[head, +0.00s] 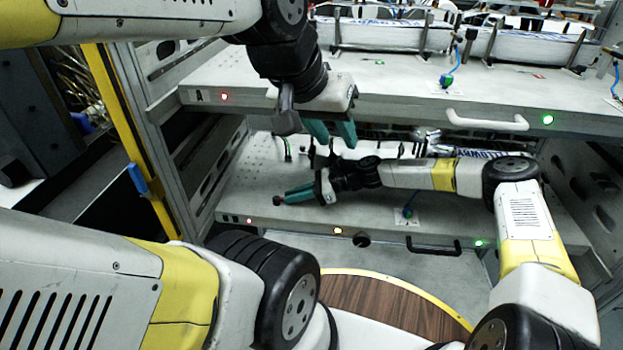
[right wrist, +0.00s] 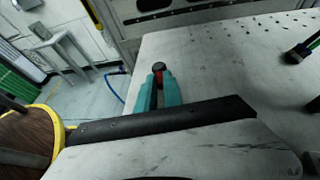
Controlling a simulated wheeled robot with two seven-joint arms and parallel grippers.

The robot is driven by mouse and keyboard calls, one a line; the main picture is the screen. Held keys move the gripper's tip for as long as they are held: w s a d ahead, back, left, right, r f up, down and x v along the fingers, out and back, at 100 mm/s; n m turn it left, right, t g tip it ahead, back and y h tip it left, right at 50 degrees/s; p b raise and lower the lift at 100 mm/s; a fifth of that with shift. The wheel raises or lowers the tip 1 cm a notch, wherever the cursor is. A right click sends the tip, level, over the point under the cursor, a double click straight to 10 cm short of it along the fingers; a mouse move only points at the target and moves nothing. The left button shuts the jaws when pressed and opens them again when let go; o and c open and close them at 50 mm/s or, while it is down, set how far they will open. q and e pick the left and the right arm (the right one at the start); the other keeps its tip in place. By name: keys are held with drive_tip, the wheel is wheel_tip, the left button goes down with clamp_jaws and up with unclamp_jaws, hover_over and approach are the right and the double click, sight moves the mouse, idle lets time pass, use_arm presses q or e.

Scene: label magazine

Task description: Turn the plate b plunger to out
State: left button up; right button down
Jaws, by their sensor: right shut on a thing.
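The lower plate (head: 300,219), which I take as plate b, is a grey shelf under the upper plate. A round black knob (head: 362,240) sits on its front edge, right of an amber light; it looks like a plunger, but its setting cannot be read. My right gripper (head: 290,197) is above the lower plate's left part, shut on a black-capped knob with a red collar (head: 278,200). In the right wrist view the cap (right wrist: 158,67) shows just past the teal fingertips. My left gripper (head: 332,132) hangs higher, its teal fingers apart and empty, before the upper plate's edge.
The upper plate (head: 400,94) carries white trays at the back and a white handle (head: 487,121). A black handle (head: 434,246) and a green light (head: 478,243) are on the lower front edge. My right forearm crosses above the lower plate. A yellow-edged frame post stands left.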

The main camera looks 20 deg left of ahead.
drive_tip(key=shift+w+a+n+g+h, duration=0.2)
drive_tip(key=shift+w+n+g+h, duration=0.2)
drive_tip(key=shift+n+g, duration=0.35)
drive_tip(key=shift+w+a+n+g+h, duration=0.25)
drive_tip(key=shift+n+g+h, duration=0.3)
drive_tip(key=shift+n+g, duration=0.15)
drive_tip(key=shift+w+a+n+g+h, duration=0.15)
drive_tip(key=shift+w+n+g+h, duration=0.25)
drive_tip(key=shift+n+g, duration=0.35)
drive_tip(key=shift+h, duration=0.25)
drive_tip(key=c, duration=1.5)
unclamp_jaws()
drive_tip(key=v, duration=0.7)
drive_tip(key=shift+w+d, duration=0.25)
